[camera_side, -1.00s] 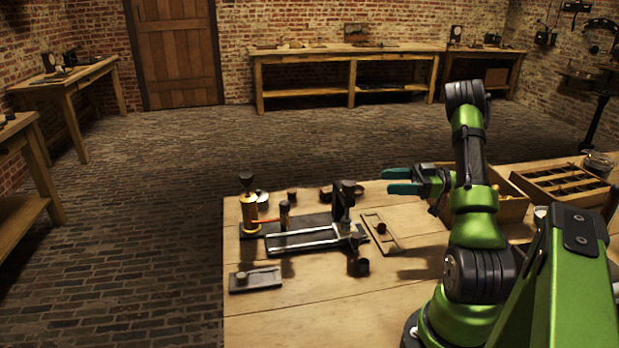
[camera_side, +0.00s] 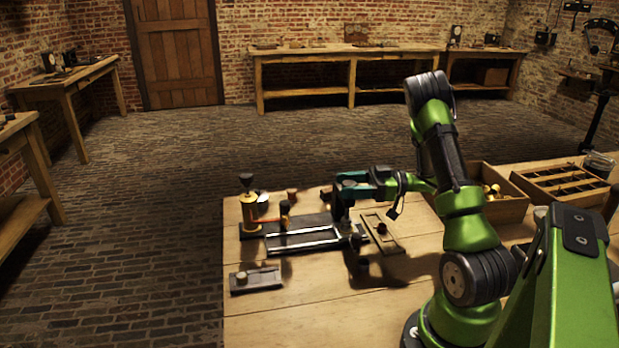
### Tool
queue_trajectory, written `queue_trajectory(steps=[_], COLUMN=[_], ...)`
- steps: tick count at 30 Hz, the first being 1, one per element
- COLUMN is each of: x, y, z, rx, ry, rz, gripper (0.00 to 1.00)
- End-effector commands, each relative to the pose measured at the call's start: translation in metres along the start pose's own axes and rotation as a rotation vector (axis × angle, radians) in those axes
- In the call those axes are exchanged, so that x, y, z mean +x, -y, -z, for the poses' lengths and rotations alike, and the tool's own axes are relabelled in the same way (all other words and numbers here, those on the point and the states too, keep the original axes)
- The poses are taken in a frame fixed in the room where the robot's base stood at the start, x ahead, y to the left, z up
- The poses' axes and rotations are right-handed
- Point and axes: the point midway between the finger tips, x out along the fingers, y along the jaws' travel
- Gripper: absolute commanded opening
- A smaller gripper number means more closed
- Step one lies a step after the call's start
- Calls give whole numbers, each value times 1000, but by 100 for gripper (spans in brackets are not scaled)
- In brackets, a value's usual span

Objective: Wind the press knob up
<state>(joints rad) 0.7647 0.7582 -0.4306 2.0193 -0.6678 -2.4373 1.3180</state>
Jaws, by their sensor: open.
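My gripper (camera_side: 347,182) has its teal fingers at the top of a dark upright press (camera_side: 341,212) on the workbench. The press knob is at the top of this post, largely covered by the fingers. The jaws are open around or beside the knob; I cannot tell which, nor whether they touch it. A dark base plate with pale rails (camera_side: 302,238) runs left from the press.
A brass cylinder with a dark knob (camera_side: 249,212) stands at the base's left end. A slotted wooden board (camera_side: 383,232) lies right of the press, and a small plate (camera_side: 256,279) at front left. An open box (camera_side: 507,208) and a compartment tray (camera_side: 565,186) stand right.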

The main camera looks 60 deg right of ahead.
Motion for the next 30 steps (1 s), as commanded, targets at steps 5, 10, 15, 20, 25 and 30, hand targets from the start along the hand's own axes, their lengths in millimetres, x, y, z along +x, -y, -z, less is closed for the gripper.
queue_trajectory(steps=[5, 10, 15, 20, 25, 30], x=[3, 3, 3, 3, 3, 2], y=[0, 0, 0, 0, 0, -1], z=[0, 0, 0, 0, 0, 0], rx=[0, 0, 0, 0, -1, -2], ry=[0, 0, 0, 0, -1, -2], rz=[0, 0, 0, 0, 10, 62], gripper=[62, 60, 34, 12, 12, 12])
